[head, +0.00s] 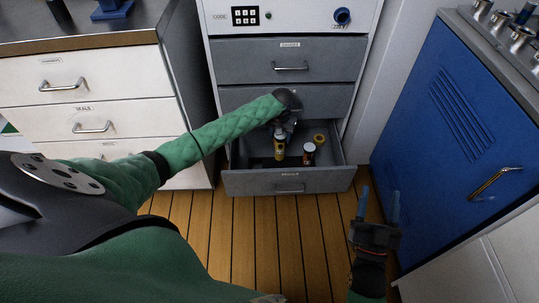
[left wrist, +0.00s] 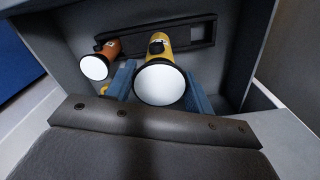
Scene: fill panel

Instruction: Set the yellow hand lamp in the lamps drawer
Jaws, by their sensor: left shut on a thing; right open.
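The yellow hand lamp (head: 279,150) is inside the open bottom drawer (head: 289,183), towards its left part. My left gripper (head: 284,130) reaches down into the drawer and is shut on this lamp. In the left wrist view the lamp (left wrist: 160,84) sits between the two blue fingers with its white lens facing the camera. I cannot tell whether it rests on the drawer's floor. The drawer's label is too small to read. My right gripper (head: 378,215) is open and empty, low in front of the blue cabinet.
An orange lamp (head: 309,153) stands in the drawer right of the yellow one; it also shows in the left wrist view (left wrist: 97,62). A round yellow-orange thing (head: 319,139) lies behind it. A blue cabinet (head: 445,130) stands right, white drawers (head: 95,95) left.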

